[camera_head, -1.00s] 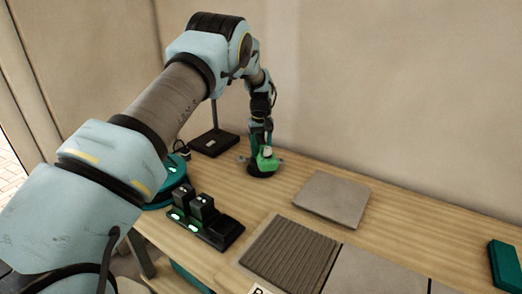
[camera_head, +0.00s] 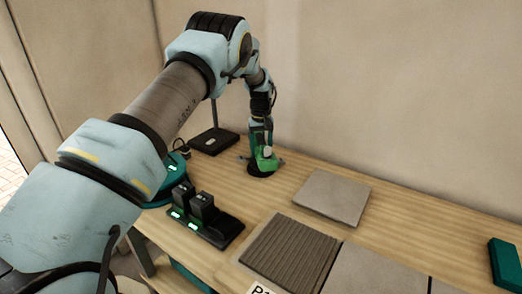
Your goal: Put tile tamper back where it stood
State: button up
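The tile tamper (camera_head: 264,161), green with a dark round base, stands upright on the wooden table near the back wall. My gripper (camera_head: 261,133) points down at the top of the tamper, close against it. The gripper is small and partly merged with the tamper in this view, so I cannot tell whether its fingers are open or shut on it. The tamper's base appears to rest on the table.
A loose grey tile (camera_head: 332,195) lies right of the tamper. In front are a ridged bed (camera_head: 290,254) and a laid tile (camera_head: 376,272). A black charger with batteries (camera_head: 207,219) is front left, a black stand base (camera_head: 213,141) behind. A teal box (camera_head: 506,264) is far right.

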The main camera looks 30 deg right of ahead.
jog(key=o, duration=0.4)
jog(key=shift+f, duration=0.1)
notch_tip(320, 180, up, 11)
jog(key=b, duration=0.3)
jog(key=s+a+r+n, duration=0.1)
jog(key=a, duration=1.3)
jog(key=s+a+r+n, duration=0.1)
jog(key=a+r, duration=0.1)
jog(key=a, duration=1.2)
jog(key=shift+t, duration=0.7)
jog(key=s+a, duration=0.6)
jog(key=a, duration=0.1)
jog(key=s+a+f, duration=0.1)
jog(key=s+a, duration=0.2)
jog(key=a, duration=0.1)
jog(key=shift+s+a, duration=0.1)
jog(key=shift+a, duration=0.05)
jog(key=s+a, duration=0.2)
jog(key=s, duration=0.1)
jog(key=s+a+f, duration=0.1)
jog(key=s, duration=0.2)
jog(key=s+a, duration=0.2)
jog(key=shift+s+a+f, duration=0.3)
jog(key=shift+s+f, duration=0.1)
jog(key=shift+c, duration=0.2)
